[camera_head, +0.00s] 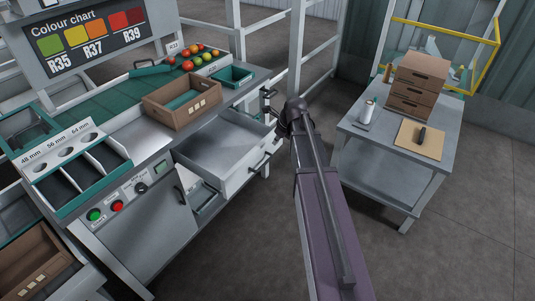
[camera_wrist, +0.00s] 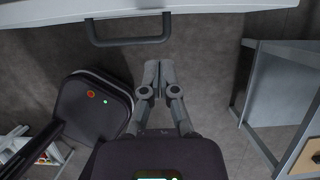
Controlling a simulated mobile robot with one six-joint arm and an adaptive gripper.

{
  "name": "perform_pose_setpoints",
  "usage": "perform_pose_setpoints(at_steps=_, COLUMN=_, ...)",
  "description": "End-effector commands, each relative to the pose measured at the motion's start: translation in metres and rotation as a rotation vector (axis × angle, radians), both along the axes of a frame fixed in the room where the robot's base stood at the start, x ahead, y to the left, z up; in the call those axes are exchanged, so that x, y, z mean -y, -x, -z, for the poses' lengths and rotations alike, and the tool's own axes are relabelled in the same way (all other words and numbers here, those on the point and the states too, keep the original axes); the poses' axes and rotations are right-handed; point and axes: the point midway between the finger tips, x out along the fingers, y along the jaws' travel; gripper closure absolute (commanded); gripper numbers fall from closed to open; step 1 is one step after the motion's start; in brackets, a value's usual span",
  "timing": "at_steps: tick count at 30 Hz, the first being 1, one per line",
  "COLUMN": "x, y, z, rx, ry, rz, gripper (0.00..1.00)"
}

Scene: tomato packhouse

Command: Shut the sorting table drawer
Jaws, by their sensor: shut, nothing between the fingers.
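The sorting table drawer (camera_head: 222,145) is pulled well out from the grey sorting table (camera_head: 160,145). Its metal inside looks empty. Its dark bar handle (camera_head: 261,163) is on the front face, and this handle also shows at the top of the wrist view (camera_wrist: 128,42). The pale drawer front (camera_wrist: 215,8) runs along the top edge there.
A wooden crate (camera_head: 183,115) stands on the table above the drawer, near tomatoes (camera_head: 192,61). A cupboard door (camera_head: 150,235) is below left. A side table (camera_head: 385,140) with brown boxes (camera_head: 418,82) stands at right. Bare floor (camera_head: 460,230) lies around it.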

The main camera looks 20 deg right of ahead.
Motion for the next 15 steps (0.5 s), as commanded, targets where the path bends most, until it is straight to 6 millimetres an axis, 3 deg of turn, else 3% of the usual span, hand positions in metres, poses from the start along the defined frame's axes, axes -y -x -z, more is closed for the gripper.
perform_pose_setpoints(at_steps=15, x=-0.004, y=-0.007, z=0.024, rx=0.000, ry=0.000, rz=-0.001, gripper=1.00)
